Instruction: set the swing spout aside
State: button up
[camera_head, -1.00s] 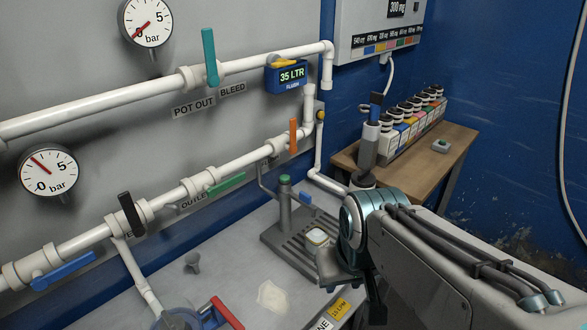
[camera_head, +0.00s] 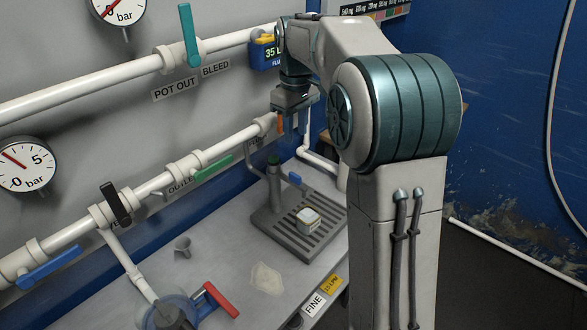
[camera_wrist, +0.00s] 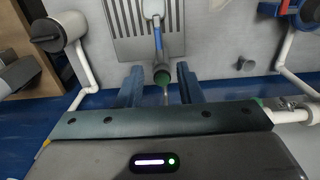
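The swing spout (camera_head: 274,187) is a grey post with a green cap and a blue-marked arm, standing at the back of the slotted drip tray (camera_head: 268,228). In the wrist view the spout's blue-marked arm (camera_wrist: 158,42) reaches away from the green cap over the tray. My gripper (camera_head: 290,112) points down above the post, apart from it in the head view. In the wrist view my gripper (camera_wrist: 160,82) is open, with its blue fingers on either side of the green cap. No contact shows. A small white container (camera_head: 308,221) sits on the tray.
Pipes with a green valve handle (camera_head: 214,168) and an orange handle (camera_head: 281,123) run along the wall behind. A small grey funnel (camera_head: 182,246), a pale powder patch (camera_head: 266,278) and a red-handled blue fitting (camera_head: 176,311) are on the bench to the left.

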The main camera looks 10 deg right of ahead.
aim_at(295, 175)
jog(key=f, duration=1.3)
jog(key=shift+w+f+p, duration=0.3)
jog(key=shift+f+p, duration=0.1)
grip_shut()
